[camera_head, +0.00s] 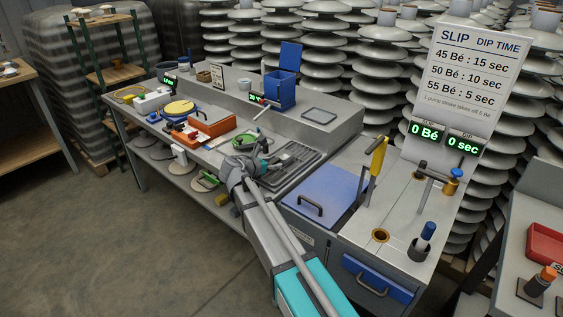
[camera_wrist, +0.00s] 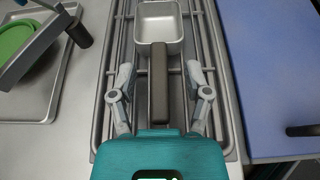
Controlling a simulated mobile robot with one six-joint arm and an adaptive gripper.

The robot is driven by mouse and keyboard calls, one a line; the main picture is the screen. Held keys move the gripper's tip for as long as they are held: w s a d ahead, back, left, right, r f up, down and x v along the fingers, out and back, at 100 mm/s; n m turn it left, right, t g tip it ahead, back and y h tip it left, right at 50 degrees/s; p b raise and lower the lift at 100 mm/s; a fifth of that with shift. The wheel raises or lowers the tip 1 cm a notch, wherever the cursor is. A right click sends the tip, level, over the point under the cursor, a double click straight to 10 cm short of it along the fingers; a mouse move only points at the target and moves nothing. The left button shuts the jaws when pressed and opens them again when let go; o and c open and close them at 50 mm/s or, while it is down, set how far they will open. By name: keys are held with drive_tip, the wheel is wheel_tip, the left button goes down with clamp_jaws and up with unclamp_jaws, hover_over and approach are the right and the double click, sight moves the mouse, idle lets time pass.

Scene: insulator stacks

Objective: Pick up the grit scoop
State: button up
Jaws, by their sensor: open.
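The grit scoop (camera_wrist: 160,28) shows in the wrist view as a square, pale metal pan with a straight dark handle (camera_wrist: 159,85). It lies on a slatted metal rack (camera_wrist: 205,60), pan end away from me and handle pointing toward me. My gripper (camera_wrist: 160,77) is open, with one finger on each side of the handle and a visible gap on both sides. I cannot tell the gripper's exact height above the handle. In the head view my gripper (camera_head: 263,166) is over the near end of the rack, and the scoop is hard to make out there.
Left of the rack, a metal tray (camera_wrist: 45,108) holds a green round item (camera_wrist: 16,40) and a dark-handled tool (camera_wrist: 78,28). To the right is a blue lid (camera_head: 325,192) with a dark handle. A blue box (camera_head: 280,92) stands on the raised shelf behind.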

clamp_jaws()
drive_tip(key=shift+r, duration=0.15)
idle(0.5)
wheel_tip(320, 180, up, 2)
drive_tip(key=shift+r+p, duration=0.1)
drive_tip(key=shift+p, duration=1.1)
drive_tip(key=s+d+r+p, duration=0.3)
drive_tip(key=s+r+p, duration=0.7)
drive_tip(key=s, duration=0.3)
drive_tip(key=shift+s+d+r+p, duration=0.2)
drive_tip(key=shift+s+r+p, duration=0.05)
drive_tip(key=shift+s+p, duration=0.05)
